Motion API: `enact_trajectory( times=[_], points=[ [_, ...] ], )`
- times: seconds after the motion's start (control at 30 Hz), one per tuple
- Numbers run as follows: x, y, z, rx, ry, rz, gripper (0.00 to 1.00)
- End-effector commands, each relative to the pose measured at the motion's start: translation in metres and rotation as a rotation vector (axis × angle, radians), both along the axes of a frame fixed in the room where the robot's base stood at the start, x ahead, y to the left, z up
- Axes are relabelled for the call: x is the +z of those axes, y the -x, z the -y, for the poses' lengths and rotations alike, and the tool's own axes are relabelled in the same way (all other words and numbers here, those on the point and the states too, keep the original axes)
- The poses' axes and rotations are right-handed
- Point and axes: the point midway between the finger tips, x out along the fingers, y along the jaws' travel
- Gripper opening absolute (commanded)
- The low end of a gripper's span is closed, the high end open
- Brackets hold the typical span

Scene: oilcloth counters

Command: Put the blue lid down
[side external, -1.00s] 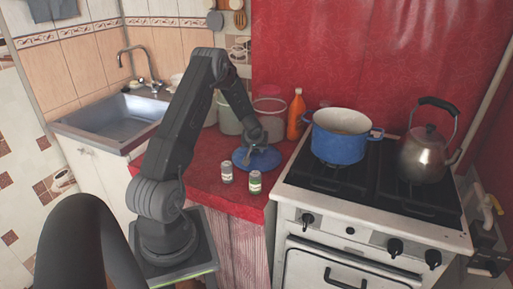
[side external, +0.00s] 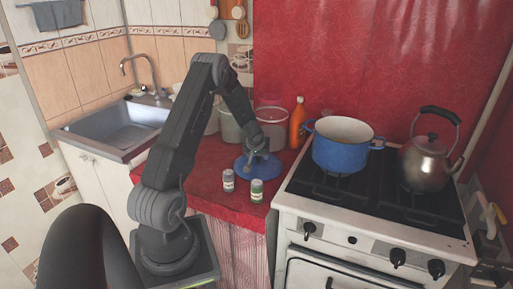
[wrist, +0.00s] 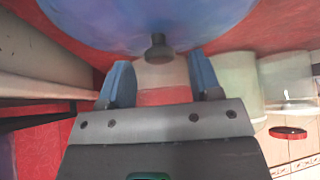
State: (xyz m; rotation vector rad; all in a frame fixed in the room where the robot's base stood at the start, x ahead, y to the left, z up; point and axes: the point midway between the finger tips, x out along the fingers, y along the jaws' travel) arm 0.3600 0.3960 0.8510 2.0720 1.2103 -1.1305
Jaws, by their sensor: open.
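The blue lid (side external: 262,168) lies on the red counter, left of the stove. In the wrist view the lid (wrist: 200,22) fills the top, with its dark knob (wrist: 158,48) near the middle. My gripper (side external: 256,155) is over the lid in the side view and partly hides it. In the wrist view my gripper (wrist: 161,80) has its two blue fingers spread apart, with nothing between the tips. The knob shows just beyond the fingertips, clear of both. The blue pot (side external: 340,153) stands uncovered on the stove.
A kettle (side external: 426,160) stands on the stove (side external: 380,205); a sink (side external: 125,130) is at left.

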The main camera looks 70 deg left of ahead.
Motion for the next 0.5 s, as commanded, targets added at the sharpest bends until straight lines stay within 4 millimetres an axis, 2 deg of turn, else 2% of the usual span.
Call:
enact_trajectory(
  times=[0.3,0.5],
  points=[
    [0.056,0.017,0.031,0.001,-0.002,0.002,0.58],
    [0.08,0.025,0.045,0.0,-0.002,0.0,0.58]
  ],
)
